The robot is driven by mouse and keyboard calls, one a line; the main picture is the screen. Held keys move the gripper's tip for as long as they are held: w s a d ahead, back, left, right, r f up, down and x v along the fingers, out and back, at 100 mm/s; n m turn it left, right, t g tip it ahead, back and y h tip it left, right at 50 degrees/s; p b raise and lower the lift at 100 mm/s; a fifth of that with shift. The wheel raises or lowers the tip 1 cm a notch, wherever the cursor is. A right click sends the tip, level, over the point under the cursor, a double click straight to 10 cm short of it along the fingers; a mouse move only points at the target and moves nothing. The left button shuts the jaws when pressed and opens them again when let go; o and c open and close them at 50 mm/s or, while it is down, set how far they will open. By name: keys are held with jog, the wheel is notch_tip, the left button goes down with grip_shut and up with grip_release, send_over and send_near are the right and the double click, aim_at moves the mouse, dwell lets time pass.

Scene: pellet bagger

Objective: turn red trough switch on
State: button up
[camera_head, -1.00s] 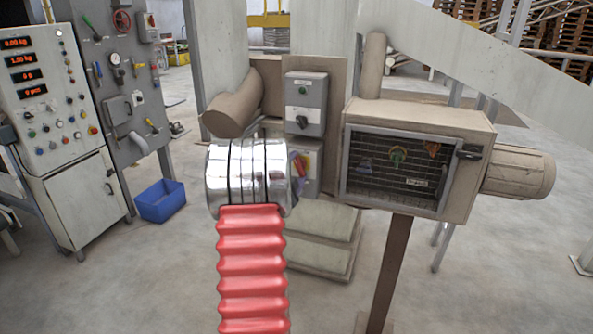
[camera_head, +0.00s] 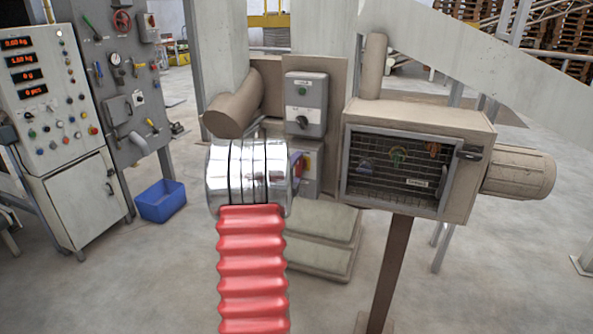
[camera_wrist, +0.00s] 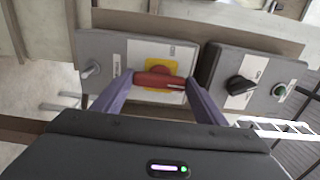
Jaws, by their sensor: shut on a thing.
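The red trough switch (camera_wrist: 160,80) is a red bar handle on a yellow plate, on the front of a grey box (camera_wrist: 118,52). In the wrist view the bar lies about level across the picture. My gripper (camera_wrist: 162,84) has its two purple fingers at the bar's two ends and is shut on it. In the head view the grey box (camera_head: 311,176) stands low behind the silver end of my arm. A purple finger shows there in front of the box, and the switch itself is mostly hidden.
A second grey box (camera_head: 305,105) with a black knob (camera_head: 302,120) sits just above in the head view. In the wrist view its black knob (camera_wrist: 240,86) and green button (camera_wrist: 279,89) are close right of my finger. A metal toggle (camera_wrist: 91,70) is at left.

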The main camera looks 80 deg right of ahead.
jog(key=shift+s+f, duration=0.15)
jog(key=shift+f, duration=0.1)
jog(key=o, duration=1.1)
jog(key=shift+r, duration=0.15)
jog(key=shift+c, duration=0.2)
jog(key=shift+a, duration=0.1)
jog(key=w+a, duration=0.1)
jog(key=a, duration=1.2)
jog(key=shift+w+a, duration=0.2)
jog(key=shift+a, duration=0.1)
